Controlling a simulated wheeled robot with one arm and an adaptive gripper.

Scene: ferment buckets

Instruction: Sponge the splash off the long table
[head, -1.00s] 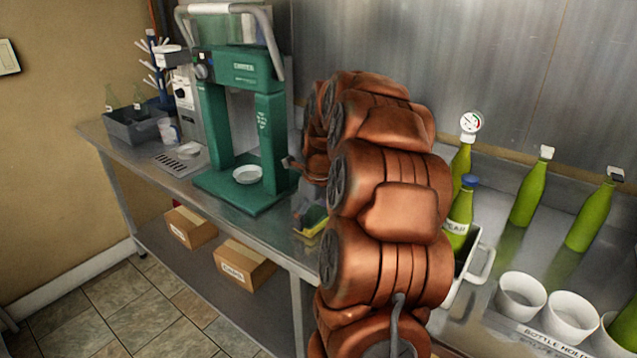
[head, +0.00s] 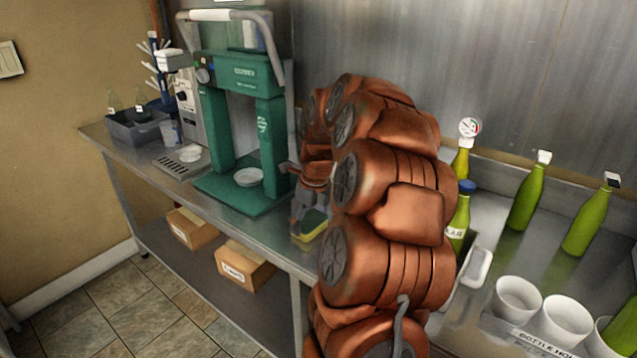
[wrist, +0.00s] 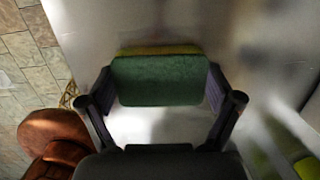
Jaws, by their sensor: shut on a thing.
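A sponge with a green side and a yellow side (head: 314,226) is at the front part of the long steel table (head: 255,222), just left of my arm. In the wrist view the green face of the sponge (wrist: 158,80) fills the space between the fingers, with a yellow edge beyond it. My gripper (wrist: 160,88) is shut on the sponge; in the head view my gripper (head: 309,208) is partly hidden by my arm. The sponge is low over the tabletop; I cannot tell whether it touches. I cannot make out the splash in either view.
To the right are several green bottles (head: 527,198) and white cups (head: 517,299). Cardboard boxes (head: 245,265) sit on the lower shelf. The table's front edge is close to the sponge.

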